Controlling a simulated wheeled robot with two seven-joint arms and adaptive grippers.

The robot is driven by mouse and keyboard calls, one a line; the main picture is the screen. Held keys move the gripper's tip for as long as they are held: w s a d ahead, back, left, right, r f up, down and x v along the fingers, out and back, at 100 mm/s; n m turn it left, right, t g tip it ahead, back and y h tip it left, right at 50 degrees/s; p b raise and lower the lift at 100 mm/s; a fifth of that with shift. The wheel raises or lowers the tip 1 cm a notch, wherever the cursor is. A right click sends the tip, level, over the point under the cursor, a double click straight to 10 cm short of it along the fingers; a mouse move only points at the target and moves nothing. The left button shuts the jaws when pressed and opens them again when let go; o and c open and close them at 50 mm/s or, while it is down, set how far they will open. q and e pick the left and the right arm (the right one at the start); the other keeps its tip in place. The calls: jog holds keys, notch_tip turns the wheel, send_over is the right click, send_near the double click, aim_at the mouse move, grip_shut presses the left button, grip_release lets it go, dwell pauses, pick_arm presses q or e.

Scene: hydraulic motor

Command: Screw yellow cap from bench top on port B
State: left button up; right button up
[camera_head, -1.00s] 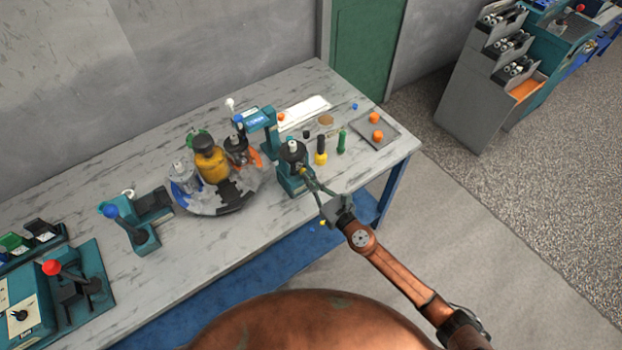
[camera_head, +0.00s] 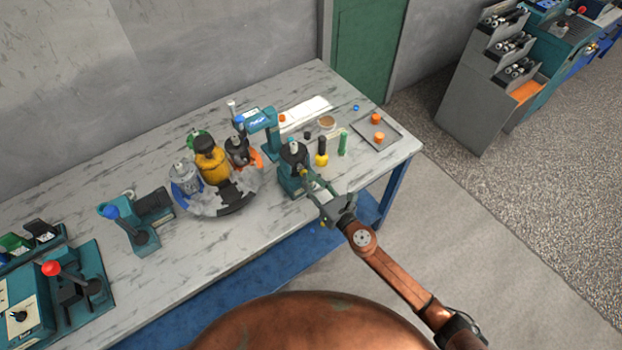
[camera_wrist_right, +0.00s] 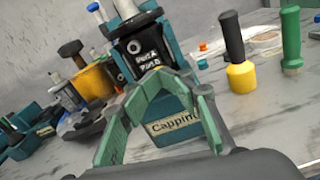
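My right gripper (camera_head: 306,176) reaches the front of the motor body (camera_head: 293,156) at the teal capping stand (camera_head: 290,184). A small yellow spot, which I take as the yellow cap (camera_head: 307,173), shows at its fingertips. In the right wrist view the green fingers (camera_wrist_right: 166,82) converge at their tips, just below the black face (camera_wrist_right: 150,55) marked Port A and Port B. Whether the cap's thread is engaged cannot be seen. My left gripper is out of view.
A yellow-and-black tool (camera_head: 321,152) and a green tool (camera_head: 343,145) stand right of the stand. A grey tray (camera_head: 392,130) with orange caps lies at the bench's right end. A round carousel (camera_head: 235,208) with motor parts stands left. Bare bench lies in front of it.

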jog(key=n, duration=0.3)
jog(key=n+p, duration=0.1)
jog(key=n, duration=0.3)
jog(key=n+p, duration=0.1)
jog(key=n, duration=0.2)
jog(key=shift+s+a+f, duration=0.1)
jog(key=shift+s+f, duration=0.05)
jog(key=shift+f, duration=0.2)
jog(key=shift+r, duration=0.3)
jog(key=shift+c, duration=0.4)
jog(key=shift+r, duration=0.1)
grip_shut()
